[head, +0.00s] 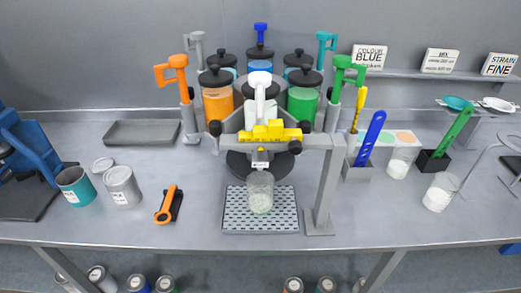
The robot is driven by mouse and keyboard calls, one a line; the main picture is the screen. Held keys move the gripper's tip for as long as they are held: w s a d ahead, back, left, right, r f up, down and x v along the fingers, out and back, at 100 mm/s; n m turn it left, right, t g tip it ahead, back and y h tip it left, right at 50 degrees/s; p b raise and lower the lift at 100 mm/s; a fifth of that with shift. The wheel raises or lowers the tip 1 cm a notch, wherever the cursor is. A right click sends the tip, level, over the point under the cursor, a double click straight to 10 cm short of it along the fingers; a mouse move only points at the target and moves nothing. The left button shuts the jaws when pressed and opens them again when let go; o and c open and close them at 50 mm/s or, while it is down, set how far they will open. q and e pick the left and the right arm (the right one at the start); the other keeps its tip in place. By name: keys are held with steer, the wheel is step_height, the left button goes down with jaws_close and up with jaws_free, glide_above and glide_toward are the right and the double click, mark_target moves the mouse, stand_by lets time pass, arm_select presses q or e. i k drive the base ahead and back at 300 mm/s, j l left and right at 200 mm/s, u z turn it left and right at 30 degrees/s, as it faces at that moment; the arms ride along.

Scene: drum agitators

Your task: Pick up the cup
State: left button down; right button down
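A clear cup (260,192) with pale contents stands upright on the perforated drip tray (232,222), under the dispenser's yellow block (268,132). A second clear cup (400,162) with whitish contents stands at the right, by the coloured discs. A third similar cup (439,193) stands further right, nearer the front edge. The frame does not show which cup the task means. Neither of my grippers is in view.
The dispenser's canisters, such as the orange one (218,104) and the green one (302,105), rise behind the tray. A grey post (326,190) stands right of the central cup. The bench front is partly clear.

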mark_target(259, 184)
steer(key=k+z, duration=0.25)
steer(key=k, duration=0.15)
steer(key=k+l+z, duration=0.3)
steer(key=k+l+u, duration=0.1)
steer(key=j+z, duration=0.1)
steer(key=i+j, duration=0.05)
steer(key=j, duration=0.05)
